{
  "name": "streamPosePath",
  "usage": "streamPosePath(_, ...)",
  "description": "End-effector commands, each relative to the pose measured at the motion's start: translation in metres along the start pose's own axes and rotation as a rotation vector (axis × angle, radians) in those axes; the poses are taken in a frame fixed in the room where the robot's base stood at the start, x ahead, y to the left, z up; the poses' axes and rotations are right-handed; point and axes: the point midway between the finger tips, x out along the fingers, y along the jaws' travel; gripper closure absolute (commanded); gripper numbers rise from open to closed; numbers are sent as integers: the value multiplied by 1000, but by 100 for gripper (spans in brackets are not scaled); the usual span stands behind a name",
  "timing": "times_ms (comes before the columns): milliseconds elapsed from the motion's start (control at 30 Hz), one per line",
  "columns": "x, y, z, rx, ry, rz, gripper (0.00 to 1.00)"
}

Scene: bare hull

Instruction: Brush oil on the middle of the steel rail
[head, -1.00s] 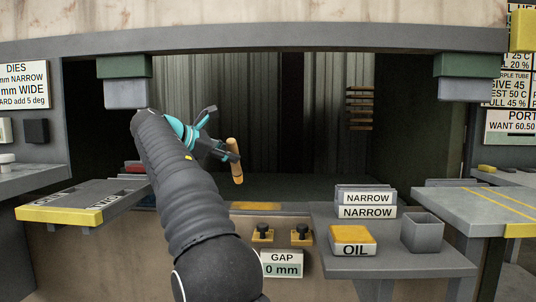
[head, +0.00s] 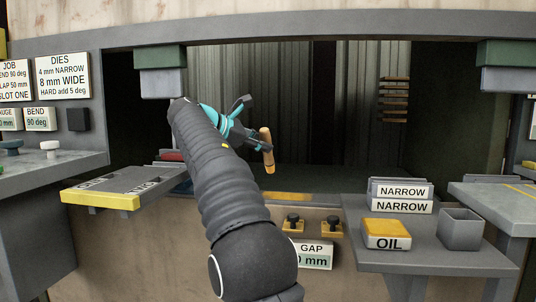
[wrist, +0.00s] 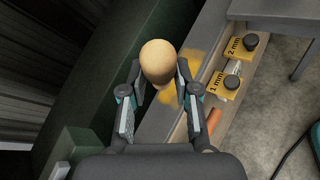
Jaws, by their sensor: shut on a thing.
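My gripper (head: 254,139) is shut on a brush; its wooden handle (head: 268,152) stands nearly upright, raised in front of the dark machine opening. In the wrist view the handle's round end (wrist: 158,60) sits between the fingers and hides the bristles. Below it a grey steel rail (wrist: 209,25) runs diagonally, with a yellow-orange patch (wrist: 193,66) partly hidden by the handle. In the head view the patch (head: 287,196) shows on the rail behind the knobs. A yellow-topped box marked OIL (head: 386,234) sits on the right shelf.
Two black knobs on yellow plates (head: 331,227) stand at the rail's front, above a GAP sign (head: 311,254). The right shelf also holds NARROW blocks (head: 401,195) and an open grey bin (head: 461,229). A yellow-edged tray (head: 100,200) juts out at the left.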

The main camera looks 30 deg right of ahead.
Motion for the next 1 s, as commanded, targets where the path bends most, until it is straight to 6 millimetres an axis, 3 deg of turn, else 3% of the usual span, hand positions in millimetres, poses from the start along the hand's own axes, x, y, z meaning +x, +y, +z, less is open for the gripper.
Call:
streamPosePath(300, 35, -20, 66, 5, 11, -4, 100)
streamPosePath(500, 49, -31, 94, 3, 17, 0, 100)
streamPosePath(633, 53, -35, 92, 0, 18, 0, 100)
streamPosePath(1000, 65, -52, 65, 0, 19, 1, 100)
